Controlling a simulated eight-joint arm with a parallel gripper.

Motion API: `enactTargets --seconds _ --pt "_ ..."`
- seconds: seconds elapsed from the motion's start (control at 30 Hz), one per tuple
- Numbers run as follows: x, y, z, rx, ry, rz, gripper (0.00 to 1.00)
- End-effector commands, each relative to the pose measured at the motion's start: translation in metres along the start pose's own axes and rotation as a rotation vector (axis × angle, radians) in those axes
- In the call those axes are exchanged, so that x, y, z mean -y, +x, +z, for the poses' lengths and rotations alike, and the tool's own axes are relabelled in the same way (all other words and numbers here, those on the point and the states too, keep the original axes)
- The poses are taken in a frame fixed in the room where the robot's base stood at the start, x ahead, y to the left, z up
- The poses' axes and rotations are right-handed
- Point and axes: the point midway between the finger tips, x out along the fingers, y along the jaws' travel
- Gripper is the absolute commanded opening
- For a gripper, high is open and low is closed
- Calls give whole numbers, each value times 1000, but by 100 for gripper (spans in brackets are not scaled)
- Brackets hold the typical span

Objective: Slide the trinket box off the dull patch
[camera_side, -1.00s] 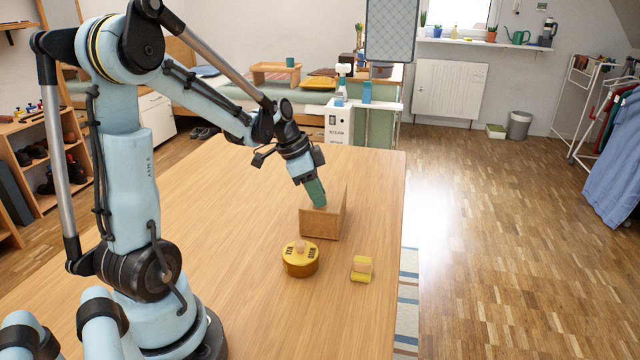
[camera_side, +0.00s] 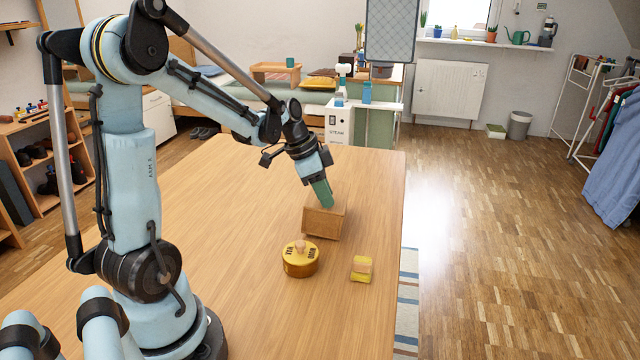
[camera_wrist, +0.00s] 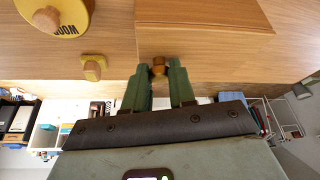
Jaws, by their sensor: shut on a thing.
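A brown wooden box (camera_side: 322,223), apparently the trinket box, stands near the table's right edge in the side view. Its top panel looks lowered or nearly closed. In the wrist view, the green fingertips (camera_wrist: 159,72) are shut on a small brown knob (camera_wrist: 158,61) at the edge of the box's wooden panel (camera_wrist: 200,15). The fingers hide part of the knob. I cannot make out a dull patch on the table; the box may cover it.
A round yellow pot (camera_side: 300,263) with a wooden knob stands just in front of the box. The table (camera_side: 220,220) is clear to the left and behind.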

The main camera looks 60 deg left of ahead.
Motion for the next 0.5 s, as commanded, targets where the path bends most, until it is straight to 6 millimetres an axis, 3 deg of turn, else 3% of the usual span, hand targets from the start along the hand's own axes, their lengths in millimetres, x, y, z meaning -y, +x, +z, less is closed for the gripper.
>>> enactTargets --seconds 0.5 --pt "-21 23 -54 -10 7 13 0"
